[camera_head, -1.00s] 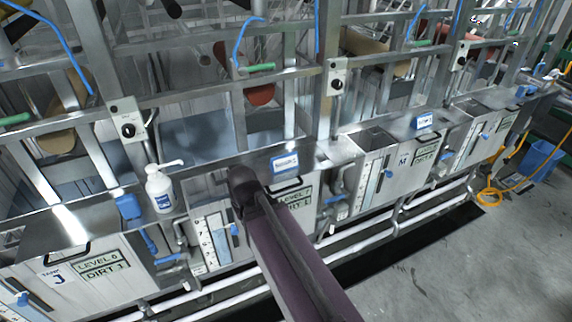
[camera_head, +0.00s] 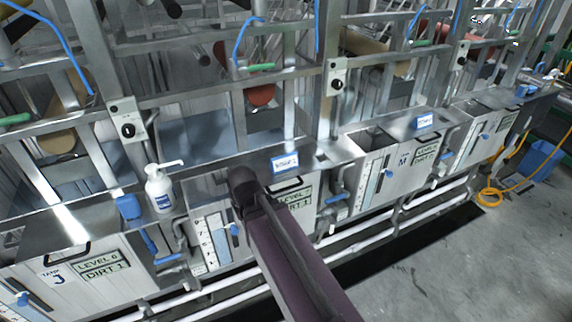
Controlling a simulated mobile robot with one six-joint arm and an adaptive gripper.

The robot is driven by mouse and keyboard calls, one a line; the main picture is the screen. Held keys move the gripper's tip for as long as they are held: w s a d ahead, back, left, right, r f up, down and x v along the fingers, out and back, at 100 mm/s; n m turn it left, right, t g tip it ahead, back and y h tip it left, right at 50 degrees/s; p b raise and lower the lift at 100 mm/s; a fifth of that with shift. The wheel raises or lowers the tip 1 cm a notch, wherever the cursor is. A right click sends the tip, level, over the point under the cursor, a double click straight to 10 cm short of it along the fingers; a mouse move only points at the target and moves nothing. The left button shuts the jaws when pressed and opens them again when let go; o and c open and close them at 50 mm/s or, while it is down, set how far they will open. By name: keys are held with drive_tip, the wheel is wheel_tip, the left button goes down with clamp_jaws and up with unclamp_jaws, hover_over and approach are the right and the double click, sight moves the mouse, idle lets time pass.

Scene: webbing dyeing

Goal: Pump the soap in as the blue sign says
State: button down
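A white soap pump bottle (camera_head: 160,190) with a blue label stands upright on the metal ledge at the left, its nozzle pointing right. One blue-and-white sign (camera_head: 285,164) stands on the ledge right of the bottle, and another blue sign (camera_head: 424,122) is farther right. Their writing is too small to read surely. Tank J (camera_head: 95,275) at the lower left bears plates reading LEVEL 6 and DIRT 1. The middle tank (camera_head: 292,200) is partly hidden by my purple arm. Tank M (camera_head: 395,170) is to its right. My gripper cannot be made out; only arm links show.
Metal uprights and rails with black knobs rise behind the ledge. Blue valve handles and white pipes run along the tank fronts. A blue bin (camera_head: 541,158) and a yellow hose (camera_head: 490,197) are at the right. The grey floor (camera_head: 470,270) at the lower right is clear.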

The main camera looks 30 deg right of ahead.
wheel_tip(320, 180, down, 3)
drive_tip(key=b, duration=0.3)
drive_tip(key=shift+f, duration=0.15)
idle(0.6)
